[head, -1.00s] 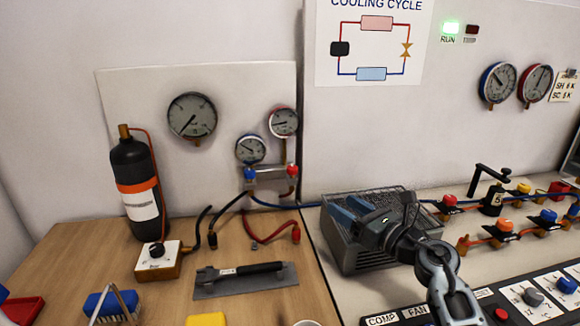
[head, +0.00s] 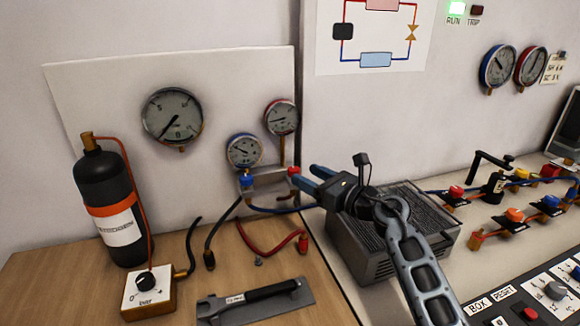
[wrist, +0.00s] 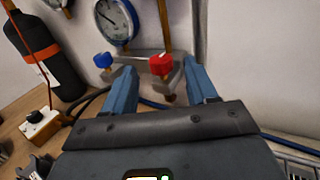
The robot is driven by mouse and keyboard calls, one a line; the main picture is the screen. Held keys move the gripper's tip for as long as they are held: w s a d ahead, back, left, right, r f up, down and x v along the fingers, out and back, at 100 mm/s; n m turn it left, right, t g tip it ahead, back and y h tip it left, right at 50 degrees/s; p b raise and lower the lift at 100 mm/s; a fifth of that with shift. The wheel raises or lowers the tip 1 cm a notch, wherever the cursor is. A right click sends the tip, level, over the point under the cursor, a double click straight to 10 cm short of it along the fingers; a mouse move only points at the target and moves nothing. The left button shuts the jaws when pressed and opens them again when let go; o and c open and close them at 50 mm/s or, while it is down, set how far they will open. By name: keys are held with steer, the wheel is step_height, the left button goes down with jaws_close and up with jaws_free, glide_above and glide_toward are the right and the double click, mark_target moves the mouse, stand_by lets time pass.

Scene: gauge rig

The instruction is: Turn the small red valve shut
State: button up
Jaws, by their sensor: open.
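The small red valve (head: 294,171) is on the right end of the grey gauge manifold (head: 268,187), below the red-rimmed gauge. In the wrist view the red valve (wrist: 160,64) lies just ahead of and between my two blue fingers, apart from them. The blue valve (head: 246,179) is on the manifold's left end; in the wrist view the blue valve (wrist: 103,60) is left of my left finger. My gripper (head: 311,180) is open and empty, its tips close to the right of the red valve. My gripper (wrist: 166,82) spans the manifold's right part in the wrist view.
A red-rimmed gauge (head: 281,117) and a blue-rimmed gauge (head: 244,151) stand above the manifold. Hoses hang below it, including a red hose (head: 262,243). A grey ribbed unit (head: 385,262) is below my arm. A black bottle (head: 103,180) stands at left.

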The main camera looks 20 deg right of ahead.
mark_target(294, 168)
steer(key=x, duration=0.5)
steer(key=shift+w+a, duration=0.15)
steer(key=shift+w, duration=0.15)
steer(key=shift+c, duration=0.2)
steer(key=c, duration=0.9)
